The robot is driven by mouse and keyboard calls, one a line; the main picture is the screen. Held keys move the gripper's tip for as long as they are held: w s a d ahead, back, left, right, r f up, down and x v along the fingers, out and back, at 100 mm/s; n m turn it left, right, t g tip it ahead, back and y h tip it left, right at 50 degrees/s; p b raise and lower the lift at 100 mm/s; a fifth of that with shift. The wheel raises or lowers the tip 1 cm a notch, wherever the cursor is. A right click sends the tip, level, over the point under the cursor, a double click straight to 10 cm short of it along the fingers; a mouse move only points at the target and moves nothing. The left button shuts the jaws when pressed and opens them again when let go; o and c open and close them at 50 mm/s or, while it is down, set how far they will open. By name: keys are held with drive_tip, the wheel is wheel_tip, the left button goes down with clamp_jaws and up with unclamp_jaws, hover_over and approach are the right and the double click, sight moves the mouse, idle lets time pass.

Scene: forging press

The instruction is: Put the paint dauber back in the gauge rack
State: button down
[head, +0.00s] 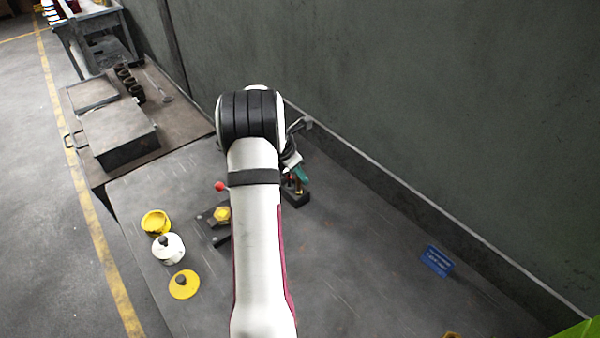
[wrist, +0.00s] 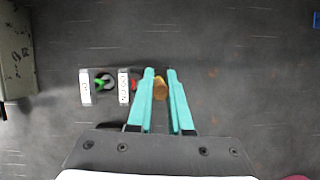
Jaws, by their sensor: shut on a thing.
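My gripper (wrist: 160,75) has teal fingers. They are shut on a short tan-brown cylindrical piece (wrist: 160,89), which looks like the paint dauber's handle; its lower end is not clear. In the wrist view, what looks like the gauge rack, with white label plates (wrist: 85,88), is just left of the fingers. A green piece (wrist: 101,84) and a red piece (wrist: 134,85) show at it. In the head view my gripper (head: 301,174) is partly hidden behind my arm, above a small dark block (head: 296,197) on the bench.
Left of my arm are a yellow tub (head: 156,222), a white pot (head: 168,248), a yellow disc (head: 184,285) and a dark block with a yellow piece (head: 214,224). A grey metal box (head: 118,135) stands farther left. The right bench is mostly clear, with a blue sign (head: 437,261).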

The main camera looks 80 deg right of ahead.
drive_tip(key=shift+f, duration=0.85)
drive_tip(key=c, duration=0.8)
unclamp_jaws()
drive_tip(key=shift+o, duration=0.2)
drive_tip(key=s+v, duration=0.1)
drive_tip(key=v, duration=0.8)
drive_tip(key=shift+d+r, duration=0.3)
drive_tip(key=shift+r, duration=0.3)
drive_tip(key=shift+w, duration=0.15)
